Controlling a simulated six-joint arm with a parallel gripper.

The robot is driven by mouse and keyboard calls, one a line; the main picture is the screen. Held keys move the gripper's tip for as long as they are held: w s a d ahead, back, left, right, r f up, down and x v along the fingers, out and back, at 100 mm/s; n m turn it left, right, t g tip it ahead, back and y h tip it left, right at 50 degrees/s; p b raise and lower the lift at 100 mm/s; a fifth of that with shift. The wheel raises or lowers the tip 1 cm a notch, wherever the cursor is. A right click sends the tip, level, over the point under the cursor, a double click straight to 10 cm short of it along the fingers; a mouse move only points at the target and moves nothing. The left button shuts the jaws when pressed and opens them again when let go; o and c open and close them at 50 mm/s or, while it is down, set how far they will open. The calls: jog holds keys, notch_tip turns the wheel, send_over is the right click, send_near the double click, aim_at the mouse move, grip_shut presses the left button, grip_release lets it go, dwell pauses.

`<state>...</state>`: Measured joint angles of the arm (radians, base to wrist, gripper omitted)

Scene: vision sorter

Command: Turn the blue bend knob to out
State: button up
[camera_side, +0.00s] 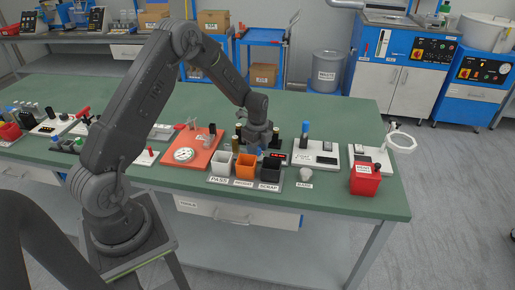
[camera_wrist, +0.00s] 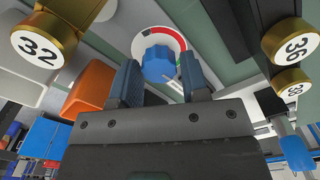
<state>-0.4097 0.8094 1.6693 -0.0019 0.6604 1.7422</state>
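The blue bend knob (camera_wrist: 157,62) shows in the wrist view, on a white dial face with a red arc (camera_wrist: 177,40). My gripper (camera_wrist: 159,66) is open, with one blue finger on each side of the knob in that view. I cannot tell whether the fingers touch it or how far they are from it in depth. In the side view my gripper (camera_side: 257,150) points down behind the row of bins. The knob is hidden there behind the gripper and bins.
Brass cylinders marked 32 (camera_wrist: 38,46), 36 (camera_wrist: 297,44) and 38 (camera_wrist: 292,84) stand close around my gripper. White (camera_side: 222,164), orange (camera_side: 245,168) and black (camera_side: 270,170) bins stand in front. A red box (camera_side: 365,181) is at the right.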

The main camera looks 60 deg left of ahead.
jog(key=c, duration=0.6)
jog(key=shift+o, duration=0.2)
